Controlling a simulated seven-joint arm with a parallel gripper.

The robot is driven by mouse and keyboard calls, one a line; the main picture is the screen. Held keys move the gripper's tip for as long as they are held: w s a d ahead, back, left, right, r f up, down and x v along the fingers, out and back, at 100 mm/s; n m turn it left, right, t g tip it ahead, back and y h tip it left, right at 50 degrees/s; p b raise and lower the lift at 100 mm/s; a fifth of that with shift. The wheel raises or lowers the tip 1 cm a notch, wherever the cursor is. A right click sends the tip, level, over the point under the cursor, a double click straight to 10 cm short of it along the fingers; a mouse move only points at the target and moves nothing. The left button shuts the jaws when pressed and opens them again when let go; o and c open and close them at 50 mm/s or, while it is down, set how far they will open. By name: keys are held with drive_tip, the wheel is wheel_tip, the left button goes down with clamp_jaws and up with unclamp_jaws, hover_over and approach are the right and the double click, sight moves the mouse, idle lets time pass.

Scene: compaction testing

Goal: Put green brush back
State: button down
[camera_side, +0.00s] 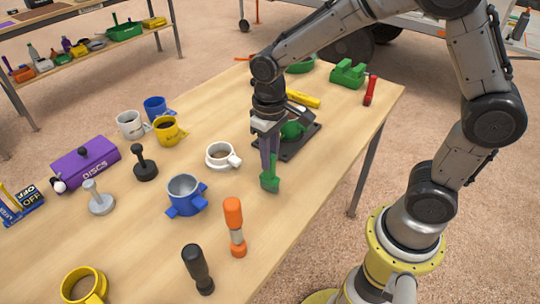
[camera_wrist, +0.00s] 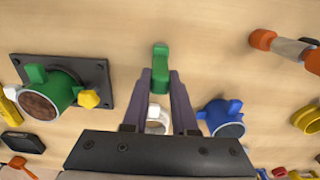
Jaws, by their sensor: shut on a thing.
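The green brush (camera_side: 270,183) hangs upright below my gripper (camera_side: 269,160), over the middle of the wooden table. My gripper is shut on it; the fingers cover part of it. I cannot tell whether its lower end touches the table. In the wrist view the brush (camera_wrist: 160,66) shows between the two purple-grey fingertips (camera_wrist: 160,82). A green block-like piece (camera_side: 348,74) sits at the table's far right end; I cannot tell whether it is a brush holder.
A dark base plate (camera_side: 312,135) with a green mould (camera_wrist: 50,92) stands behind the brush. A white cup (camera_side: 222,156) is close left of it. The table right of the brush is clear.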

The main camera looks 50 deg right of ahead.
drive_tip(key=shift+f, duration=0.3)
drive_tip(key=c, duration=0.7)
unclamp_jaws()
drive_tip(key=shift+r, duration=0.1)
wheel_tip(320, 180, up, 12)
drive_tip(key=s+d+t, duration=0.2)
drive_tip(key=s, duration=0.6)
drive_tip(key=s+d+t, duration=0.3)
drive_tip(key=s, duration=0.5)
drive_tip(key=shift+s+r+t, duration=0.25)
drive_tip(key=shift+r+t, duration=0.05)
drive_tip(key=shift+r, duration=0.1)
drive_tip(key=shift+d, duration=0.1)
